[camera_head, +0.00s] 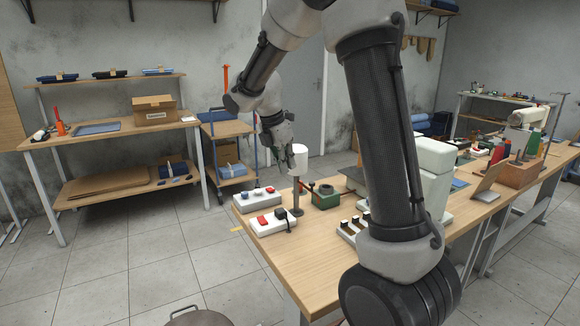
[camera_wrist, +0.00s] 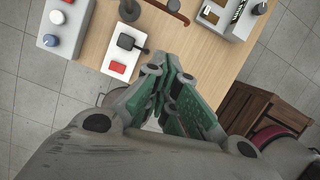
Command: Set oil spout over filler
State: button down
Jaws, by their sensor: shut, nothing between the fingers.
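My gripper (camera_head: 286,150) is up above the near left end of the wooden workbench, and its green fingers (camera_wrist: 170,70) are shut and empty in the wrist view. A white cylinder (camera_head: 301,157) shows just right of the gripper, above a dark upright post (camera_head: 297,198); I cannot tell whether they touch. The post's round base also shows in the wrist view (camera_wrist: 130,10). A green block with a dark round opening (camera_head: 325,196) sits right of the post. I cannot tell for sure which part is the oil spout or the filler; my arm hides part of the bench.
Two white button boxes lie at the bench's left edge, one with a blue button (camera_head: 255,200), one with a red button (camera_head: 270,222). A small block with dark knobs (camera_head: 350,232) and a white machine (camera_head: 434,170) stand farther right. The bench front (camera_head: 310,265) is bare.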

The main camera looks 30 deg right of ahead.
jog(key=w+d+f, duration=0.1)
jog(key=d+f, duration=0.5)
jog(key=f, duration=0.2)
jog(key=shift+d, duration=0.25)
jog(key=shift+d+n, duration=0.2)
jog(key=shift+n, duration=0.2)
